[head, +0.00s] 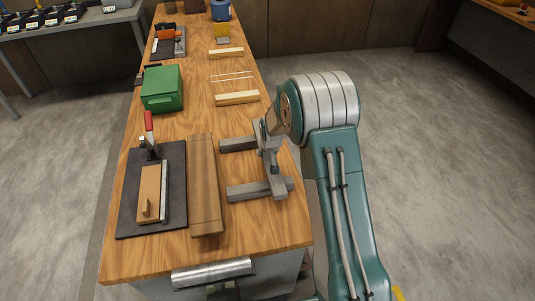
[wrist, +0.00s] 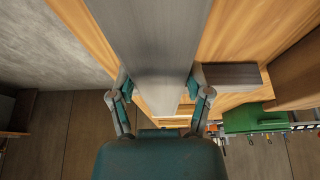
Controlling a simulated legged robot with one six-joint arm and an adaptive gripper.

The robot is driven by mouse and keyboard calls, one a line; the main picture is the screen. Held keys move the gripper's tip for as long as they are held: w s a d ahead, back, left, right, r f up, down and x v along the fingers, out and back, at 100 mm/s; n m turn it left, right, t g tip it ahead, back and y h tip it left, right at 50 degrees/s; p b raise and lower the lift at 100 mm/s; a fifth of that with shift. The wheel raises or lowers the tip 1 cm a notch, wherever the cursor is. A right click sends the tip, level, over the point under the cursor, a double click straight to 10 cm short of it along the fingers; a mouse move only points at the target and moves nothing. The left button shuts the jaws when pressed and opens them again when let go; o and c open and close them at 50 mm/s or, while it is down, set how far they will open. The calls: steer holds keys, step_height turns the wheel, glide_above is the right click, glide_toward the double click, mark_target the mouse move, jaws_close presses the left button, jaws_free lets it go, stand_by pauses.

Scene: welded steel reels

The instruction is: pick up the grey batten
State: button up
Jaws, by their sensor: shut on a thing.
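The grey batten (head: 276,183) is at the right edge of the wooden bench, above or across two grey blocks, the far one (head: 238,144) and the near one (head: 248,191). I cannot tell whether it touches them. In the wrist view the batten (wrist: 155,40) runs from the top edge down between the fingers. My gripper (wrist: 160,88) is shut on it, with one finger on each side. In the head view my gripper (head: 271,148) is at the batten's far part, partly hidden by my arm. One grey block (wrist: 231,76) shows beside the right finger.
A brown plank (head: 205,185) lies left of the blocks. Beyond it is a dark board (head: 137,217) with a wooden piece and a red-handled clamp (head: 149,124). A green box (head: 162,88) and pale wooden strips (head: 237,98) are farther back. A metal roll (head: 212,273) is at the front edge.

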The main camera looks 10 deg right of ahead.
steer(key=shift+r, duration=0.35)
step_height(320, 180, up, 2)
steer(key=shift+r, duration=0.25)
steer(key=s+a+r, duration=0.7)
steer(key=s+r, duration=0.2)
steer(key=s, duration=0.3)
steer(key=shift+r, duration=0.35)
